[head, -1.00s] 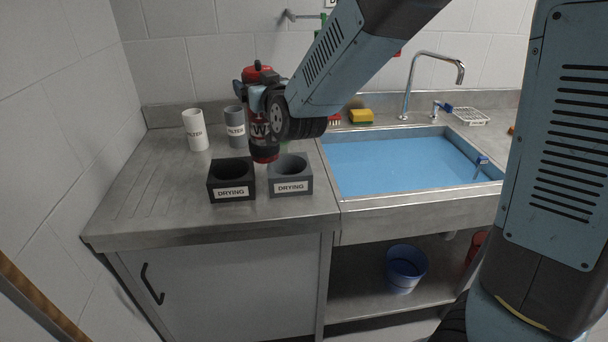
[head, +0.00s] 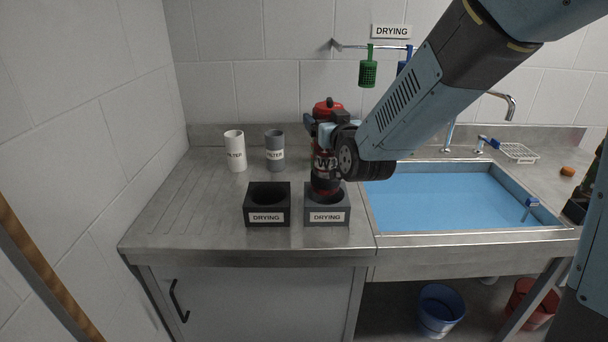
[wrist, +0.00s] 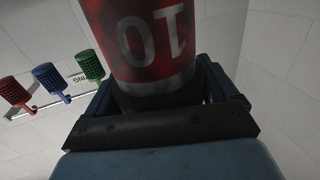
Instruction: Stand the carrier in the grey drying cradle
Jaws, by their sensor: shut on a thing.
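The carrier (head: 325,180), a red and black cylinder with white lettering and a red cap, is upright in my gripper (head: 322,133). The gripper is shut around its upper part. In the wrist view the carrier (wrist: 145,35) shows red with a white "10" between the jaws. The grey drying cradle (head: 313,219) is a square block with a round hole and a "DRYING" label. The carrier's lower end is over or just inside that hole; I cannot tell how deep. The far rim is partly hidden by it.
A black drying cradle (head: 255,219) stands close on the left. White (head: 235,155) and grey (head: 275,157) filter tubes stand behind. The water-filled sink (head: 450,200) is on the right. The counter's left side is clear.

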